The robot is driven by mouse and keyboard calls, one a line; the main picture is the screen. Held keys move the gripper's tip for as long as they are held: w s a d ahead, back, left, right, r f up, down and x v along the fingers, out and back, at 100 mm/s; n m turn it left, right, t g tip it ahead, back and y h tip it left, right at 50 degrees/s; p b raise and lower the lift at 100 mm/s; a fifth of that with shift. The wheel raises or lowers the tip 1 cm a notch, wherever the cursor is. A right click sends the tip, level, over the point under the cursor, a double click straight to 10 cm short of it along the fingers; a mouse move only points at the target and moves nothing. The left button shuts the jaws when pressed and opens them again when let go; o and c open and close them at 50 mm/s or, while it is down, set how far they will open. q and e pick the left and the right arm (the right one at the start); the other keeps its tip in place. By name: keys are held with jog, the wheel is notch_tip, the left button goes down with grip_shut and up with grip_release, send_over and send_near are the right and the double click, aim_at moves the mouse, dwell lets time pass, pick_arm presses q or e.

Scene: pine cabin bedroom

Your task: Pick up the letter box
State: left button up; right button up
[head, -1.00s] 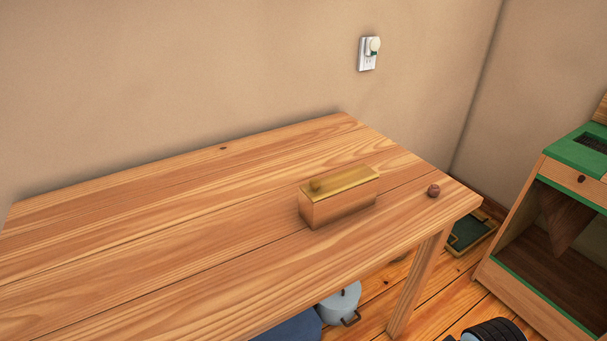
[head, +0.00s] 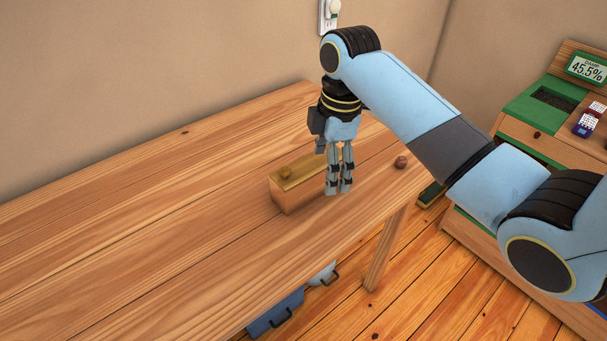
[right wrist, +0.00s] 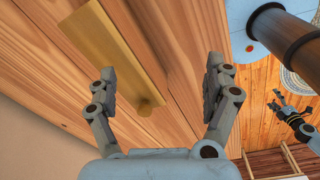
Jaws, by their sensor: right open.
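The letter box is a wooden box (head: 291,198) with a brass-coloured lid and a small round knob. It sits on the wooden table (head: 150,230) in the head view. Its lid also shows at upper left in the right wrist view (right wrist: 108,48), with the knob toward my gripper. My right gripper (head: 339,192) points down at the box's right front side and hides part of it. In the right wrist view its fingers are apart and empty (right wrist: 162,70), with the box to the left of the gap's middle. My left gripper (right wrist: 279,101) shows small at the right wrist view's right edge.
A small brown ball (head: 401,162) lies near the table's right corner. A green-and-wood cabinet (head: 535,105) with a display stands at right. The wall with an outlet (head: 328,15) is behind the table. Blue containers (head: 275,314) are beneath it. The table's left part is clear.

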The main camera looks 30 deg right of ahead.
aim_at(310, 164)
jog(key=w+r+n, duration=0.1)
jog(key=w+r, duration=0.1)
jog(key=w+r+n, duration=0.1)
jog(key=w+d+r+n, duration=0.1)
jog(key=w+r+n, duration=0.1)
jog(key=shift+w+r+g+y, duration=0.3)
jog(key=shift+r, duration=0.05)
jog(key=shift+w+f+n, duration=0.1)
jog(key=shift+w+n, duration=0.05)
jog(key=shift+n, duration=0.15)
jog(key=f, duration=0.3)
jog(key=a+f, duration=0.1)
jog(key=f, duration=0.6)
jog(key=shift+a, duration=0.15)
jog(key=c, duration=1.4)
